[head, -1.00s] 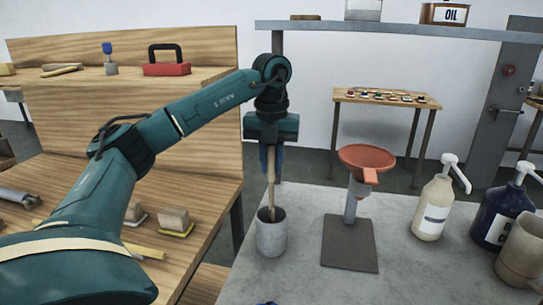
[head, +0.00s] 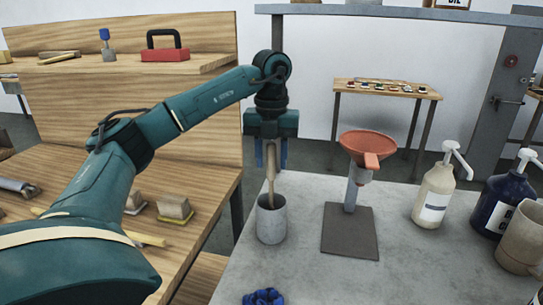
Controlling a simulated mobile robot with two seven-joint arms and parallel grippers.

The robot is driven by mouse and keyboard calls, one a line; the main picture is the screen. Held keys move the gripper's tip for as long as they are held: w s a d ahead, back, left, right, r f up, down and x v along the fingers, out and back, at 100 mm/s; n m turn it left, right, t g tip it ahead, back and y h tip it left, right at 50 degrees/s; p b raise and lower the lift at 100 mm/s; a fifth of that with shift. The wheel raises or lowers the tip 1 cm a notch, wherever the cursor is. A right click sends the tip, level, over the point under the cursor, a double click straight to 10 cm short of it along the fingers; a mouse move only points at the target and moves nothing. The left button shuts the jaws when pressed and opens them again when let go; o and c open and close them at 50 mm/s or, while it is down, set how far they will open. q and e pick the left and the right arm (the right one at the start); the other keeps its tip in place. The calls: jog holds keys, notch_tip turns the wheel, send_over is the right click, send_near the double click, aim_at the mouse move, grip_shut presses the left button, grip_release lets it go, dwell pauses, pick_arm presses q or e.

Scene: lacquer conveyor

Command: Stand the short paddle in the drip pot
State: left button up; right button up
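The drip pot (head: 271,224) is a grey cylinder on the grey bench top. The wooden short paddle (head: 271,185) stands in it, nearly upright, with its lower end hidden inside the pot. My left gripper (head: 271,158) points down above the pot. Its two blue fingers are apart, one on each side of the paddle's upper part, with gaps showing. It is open around the paddle. My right gripper is not in view.
A red funnel on a stand (head: 368,145) is right of the pot. A cream pump bottle (head: 433,196), a dark blue bottle (head: 496,205) and a beige mug (head: 520,245) stand farther right. A blue object (head: 263,297) lies at the near edge.

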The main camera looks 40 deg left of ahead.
pick_arm(q)
jog(key=shift+o, duration=0.7)
jog(key=shift+r, duration=0.35)
notch_tip(320, 180, up, 8)
jog(key=p, duration=0.2)
jog(key=shift+w+f+p, duration=0.1)
jog(key=shift+f+p, duration=0.1)
jog(key=shift+p, duration=0.1)
notch_tip(320, 180, up, 4)
jog(key=shift+p, duration=0.95)
jog(key=shift+r, duration=0.45)
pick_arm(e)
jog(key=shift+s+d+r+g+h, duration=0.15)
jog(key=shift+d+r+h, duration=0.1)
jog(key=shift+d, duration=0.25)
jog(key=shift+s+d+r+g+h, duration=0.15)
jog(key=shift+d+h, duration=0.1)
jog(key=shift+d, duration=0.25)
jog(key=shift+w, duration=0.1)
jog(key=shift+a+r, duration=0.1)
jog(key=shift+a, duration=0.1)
